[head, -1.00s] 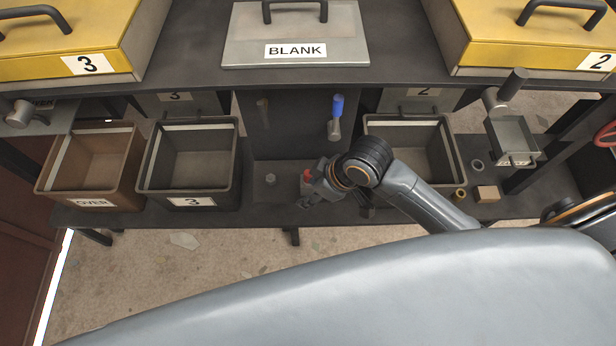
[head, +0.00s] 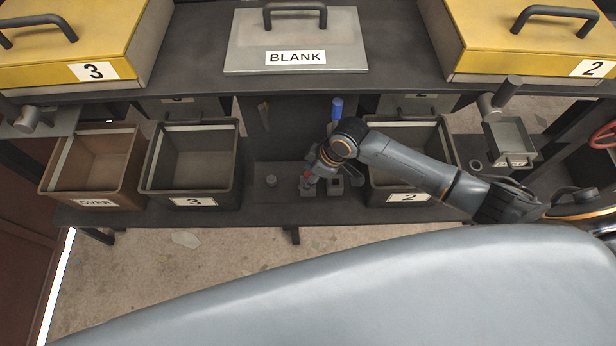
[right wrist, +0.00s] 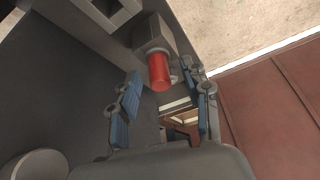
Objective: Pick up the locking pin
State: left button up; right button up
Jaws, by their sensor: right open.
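A red cylinder, which I take to be the locking pin (right wrist: 159,72), stands at a grey block (right wrist: 153,36) in the right wrist view. My right gripper (head: 313,179) is low over the shelf between the bin marked 3 and the bin marked 2. It is open, and its blue-padded fingers (right wrist: 164,106) stand on either side of the line to the red cylinder. I see no contact between pads and cylinder. My left gripper is not in view.
The bin marked 3 (head: 192,203) stands left, beside the brown OVER bin (head: 97,204). The bin marked 2 (head: 409,197) is right, partly behind my arm. A blue-handled lever (head: 337,107) stands behind the gripper. The upper deck with the BLANK cover (head: 296,40) overhangs the back.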

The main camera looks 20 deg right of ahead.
jog(key=shift+w+a+f, duration=0.1)
jog(key=shift+a+f, duration=0.05)
jog(key=shift+f, duration=0.2)
jog(key=shift+c, duration=0.2)
grip_shut()
jog(key=shift+r, duration=0.55)
jog(key=v, duration=0.2)
jog(key=b+v, duration=0.1)
jog(key=a+b+v, duration=0.1)
jog(key=v, duration=0.1)
jog(key=shift+w+d+r, duration=0.15)
jog(key=shift+w+r, duration=0.15)
jog(key=shift+r, duration=0.25)
jog(key=s+d+b, duration=0.4)
jog(key=s+d, duration=0.5)
jog(key=d, duration=0.5)
jog(key=shift+s, duration=0.2)
